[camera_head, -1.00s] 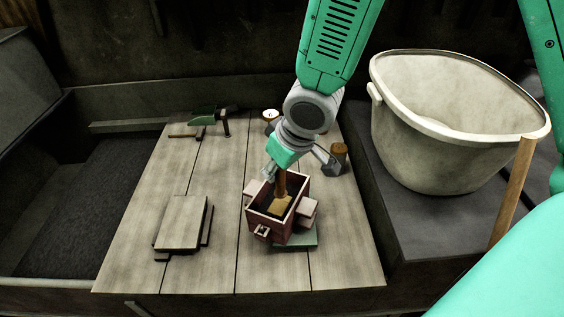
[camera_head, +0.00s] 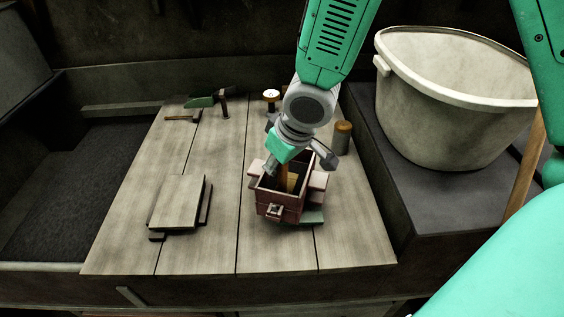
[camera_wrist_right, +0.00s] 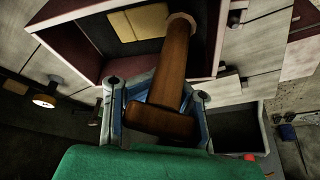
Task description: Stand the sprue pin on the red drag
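The red drag (camera_head: 277,210) is an open-topped box on the wooden table, with small pale blocks at its sides. A yellow pattern piece (camera_head: 292,182) lies inside it. My right gripper (camera_head: 277,168) is over the drag's opening, shut on the brown wooden sprue pin (camera_head: 283,180). In the right wrist view the pin (camera_wrist_right: 172,68) sits between the fingers (camera_wrist_right: 156,112), its thick end near me and its far end by the drag's rim (camera_wrist_right: 70,20) and the yellow piece (camera_wrist_right: 135,24). Whether that far end touches anything is unclear. My left gripper is not in view.
A pale board stack (camera_head: 178,203) lies left of the drag. A green scoop (camera_head: 202,101), a hammer (camera_head: 183,118) and a brown cylinder (camera_head: 342,137) stand or lie behind. A large bucket (camera_head: 450,115) is on the right. The front of the table is clear.

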